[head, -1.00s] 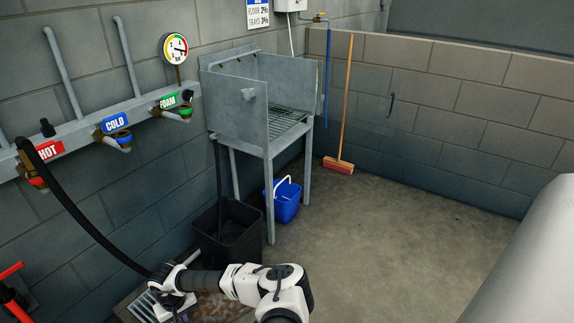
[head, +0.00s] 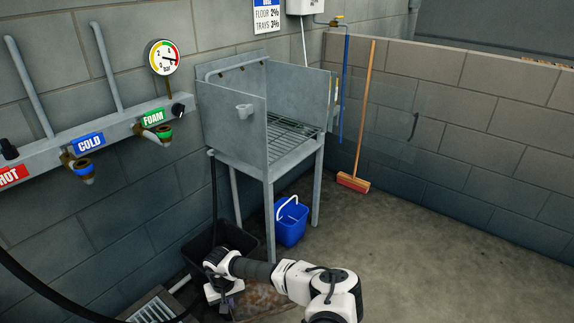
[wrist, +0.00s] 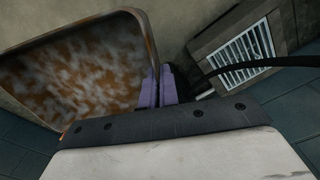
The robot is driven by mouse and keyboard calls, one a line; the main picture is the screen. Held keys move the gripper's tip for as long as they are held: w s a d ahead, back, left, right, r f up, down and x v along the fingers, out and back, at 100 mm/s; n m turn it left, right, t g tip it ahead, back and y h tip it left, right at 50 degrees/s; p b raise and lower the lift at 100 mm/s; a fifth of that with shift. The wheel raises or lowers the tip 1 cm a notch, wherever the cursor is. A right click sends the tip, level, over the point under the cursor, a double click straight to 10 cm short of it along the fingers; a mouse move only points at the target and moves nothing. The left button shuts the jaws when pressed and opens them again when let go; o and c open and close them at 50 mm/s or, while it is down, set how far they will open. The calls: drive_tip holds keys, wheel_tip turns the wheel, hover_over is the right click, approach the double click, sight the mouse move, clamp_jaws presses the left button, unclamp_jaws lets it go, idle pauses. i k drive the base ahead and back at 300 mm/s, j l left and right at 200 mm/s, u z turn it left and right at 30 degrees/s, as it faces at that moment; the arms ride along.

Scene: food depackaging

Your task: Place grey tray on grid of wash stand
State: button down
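The grey tray (wrist: 80,75) fills the upper left of the wrist view, its inside covered in brown, rusty-looking dirt. My gripper (wrist: 160,86) has its purple fingers closed on the tray's right rim. In the head view the brownish tray (head: 265,299) shows low beside my gripper (head: 228,302), partly hidden by my arm. The wash stand (head: 233,113) is a grey metal frame with raised side panels, ahead against the left wall. Its grid (head: 290,138) is bare, well above and beyond the tray.
A broom (head: 362,120) leans at the back wall. A black hose (head: 40,288) crosses the lower left, near a floor drain (head: 155,309). Floor to the right is clear.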

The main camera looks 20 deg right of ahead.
sight(276, 136)
drive_tip(key=i+l, duration=0.4)
drive_tip(key=l, duration=0.2)
drive_tip(key=i+l+z, duration=0.1)
drive_tip(key=i+l, duration=0.25)
drive_tip(key=l, duration=0.25)
drive_tip(key=i+l, duration=0.45)
drive_tip(key=l, duration=0.15)
drive_tip(key=i+l+z, duration=0.1)
drive_tip(key=i+l, duration=0.3)
drive_tip(key=l, duration=0.2)
